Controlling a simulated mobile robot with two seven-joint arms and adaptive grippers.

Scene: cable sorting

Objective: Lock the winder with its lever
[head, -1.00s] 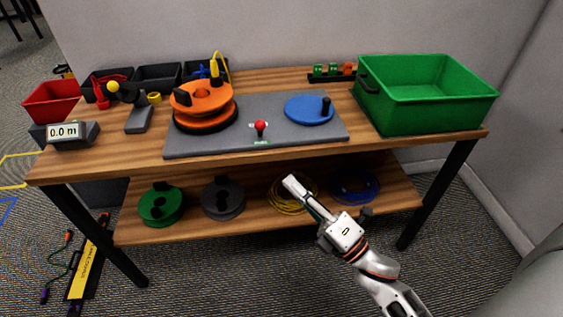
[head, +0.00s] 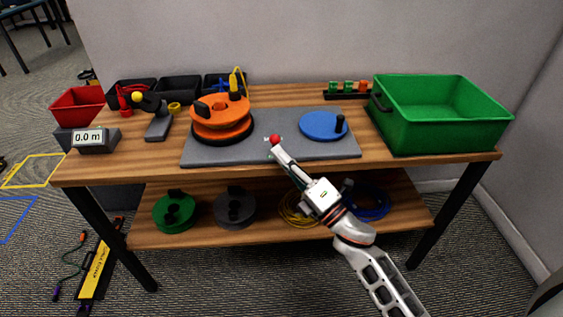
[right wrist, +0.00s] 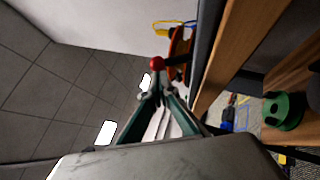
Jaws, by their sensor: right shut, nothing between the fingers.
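The winder's grey base plate (head: 230,155) lies on the table. An orange reel (head: 221,118) sits on its left side and a blue crank disc (head: 322,124) with a black handle on its right. The lever with a red knob (head: 275,139) stands at the plate's front middle. The red knob also shows in the right wrist view (right wrist: 157,63), just beyond the fingertips. My right gripper (head: 277,150) is shut and empty, its tips close to the knob; whether they touch it I cannot tell. The lever's shaft is mostly hidden behind the gripper. My left gripper is out of view.
A green bin (head: 440,130) stands at the table's right end. A display reading 0.0 m (head: 92,140) and a red bin (head: 77,106) stand at the left. Green (head: 174,211) and grey (head: 235,207) spools lie on the lower shelf (head: 200,235).

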